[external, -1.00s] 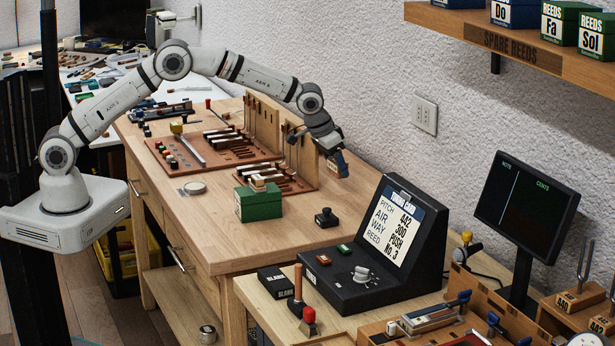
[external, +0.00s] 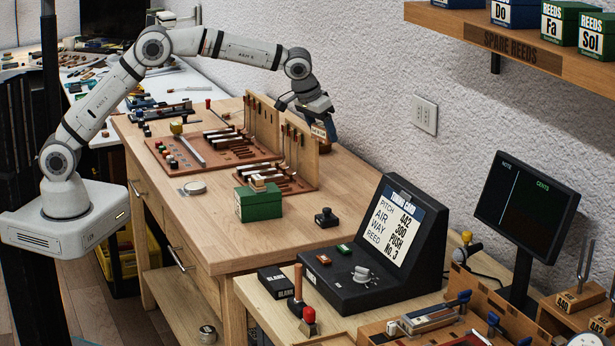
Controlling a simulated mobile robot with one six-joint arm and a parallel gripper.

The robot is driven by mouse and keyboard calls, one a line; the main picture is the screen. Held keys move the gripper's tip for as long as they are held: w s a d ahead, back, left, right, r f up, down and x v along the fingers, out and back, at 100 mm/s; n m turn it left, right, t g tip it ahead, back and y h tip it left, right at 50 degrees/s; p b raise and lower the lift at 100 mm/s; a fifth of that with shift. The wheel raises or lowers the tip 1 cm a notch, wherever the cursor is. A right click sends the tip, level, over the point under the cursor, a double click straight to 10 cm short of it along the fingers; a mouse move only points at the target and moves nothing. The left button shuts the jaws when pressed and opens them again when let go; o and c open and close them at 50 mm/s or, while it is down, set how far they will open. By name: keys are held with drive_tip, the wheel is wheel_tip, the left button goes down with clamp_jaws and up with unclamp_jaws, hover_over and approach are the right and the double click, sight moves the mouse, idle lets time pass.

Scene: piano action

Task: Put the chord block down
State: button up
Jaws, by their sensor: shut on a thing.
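My gripper (external: 314,117) is at the far right end of the wooden bench, in the air near the top of the upright tool board (external: 300,155). It is shut on a small wooden block with a pale label, the chord block (external: 318,131). The label is too small to read. The block hangs from the jaws, above the bench top and close to the wall. The fingertips are small and partly hidden by the gripper body.
The bench (external: 225,220) carries tool trays, a green box (external: 259,203) and a black knobbed stamp (external: 327,217). Bare wood lies around the stamp. A black console (external: 370,260) stands on the nearer bench. A reed shelf (external: 520,50) juts out at upper right.

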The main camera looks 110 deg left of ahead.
drive_tip(key=s+d+f+n+g+y+b, duration=0.1)
drive_tip(key=s+d+f+n+g, duration=0.1)
drive_tip(key=s+d+n, duration=0.4)
drive_tip(key=s+d+f+n+g+b, duration=0.1)
drive_tip(key=s+d+f+n, duration=0.15)
drive_tip(key=s, duration=0.55)
drive_tip(key=n+g+h+b, duration=0.1)
drive_tip(key=n+g+b, duration=0.15)
drive_tip(key=n, duration=0.45)
hover_over(205, 205)
drive_tip(key=p, duration=0.1)
drive_tip(key=f, duration=0.8)
drive_tip(key=shift+w+d, duration=0.4)
drive_tip(key=shift+f, duration=2.15)
drive_tip(key=shift+f, duration=0.15)
drive_tip(key=o, duration=1)
